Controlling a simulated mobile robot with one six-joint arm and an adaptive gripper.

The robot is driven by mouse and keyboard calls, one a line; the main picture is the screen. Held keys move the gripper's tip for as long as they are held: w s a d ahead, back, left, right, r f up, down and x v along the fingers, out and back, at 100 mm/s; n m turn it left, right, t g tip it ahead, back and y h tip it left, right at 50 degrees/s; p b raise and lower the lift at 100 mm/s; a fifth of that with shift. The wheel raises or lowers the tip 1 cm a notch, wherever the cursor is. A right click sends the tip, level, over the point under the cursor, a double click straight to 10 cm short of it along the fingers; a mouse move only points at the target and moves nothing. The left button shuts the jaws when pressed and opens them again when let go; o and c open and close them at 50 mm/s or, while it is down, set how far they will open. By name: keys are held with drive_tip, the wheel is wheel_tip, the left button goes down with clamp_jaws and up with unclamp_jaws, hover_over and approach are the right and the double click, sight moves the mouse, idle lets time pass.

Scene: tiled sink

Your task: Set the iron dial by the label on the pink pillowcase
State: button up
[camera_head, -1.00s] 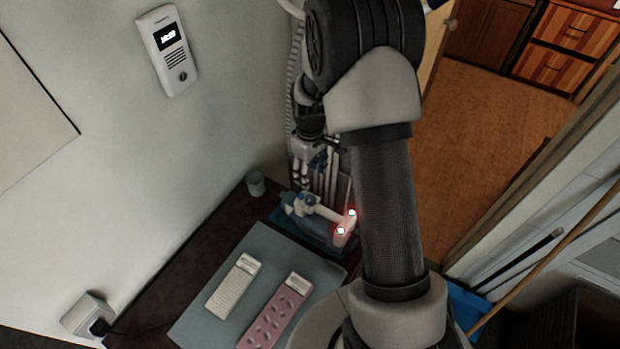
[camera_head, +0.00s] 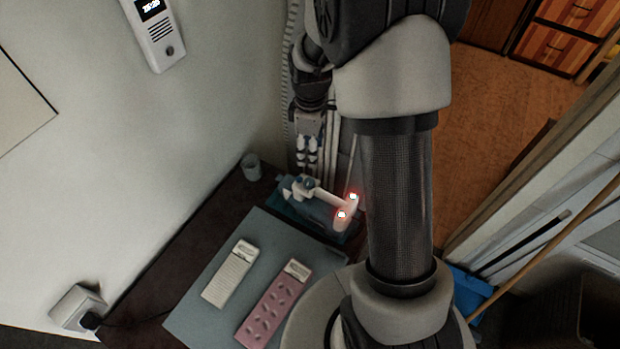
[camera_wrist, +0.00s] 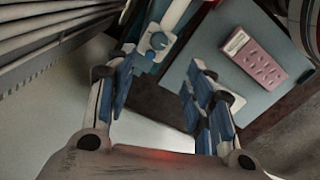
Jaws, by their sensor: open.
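The iron (camera_head: 325,200) rests on a blue stand at the far end of the board, with two red-glowing lights near its right end. A blue round dial (camera_head: 308,183) shows on it, and the dial is also in the wrist view (camera_wrist: 158,41). The pink pillowcase (camera_head: 268,310) lies folded on the board and also shows in the wrist view (camera_wrist: 262,66). Its small white label (camera_head: 298,269) is too small to read. My gripper (camera_head: 307,160) is just behind and above the iron, open and empty. Its blue-padded fingers (camera_wrist: 160,70) are apart, with the dial beyond them.
A pale folded cloth (camera_head: 230,275) lies beside the pillowcase on the grey-blue board (camera_head: 195,315). A small cup (camera_head: 251,167) stands at the table's back corner. The wall is close on the left, with a socket and plug (camera_head: 78,308). My arm covers the middle right.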

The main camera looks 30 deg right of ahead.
sight(310, 181)
wheel_tip(310, 181, down, 14)
drive_tip(key=b, duration=0.3)
drive_tip(key=shift+w, duration=0.1)
drive_tip(key=c, duration=1.1)
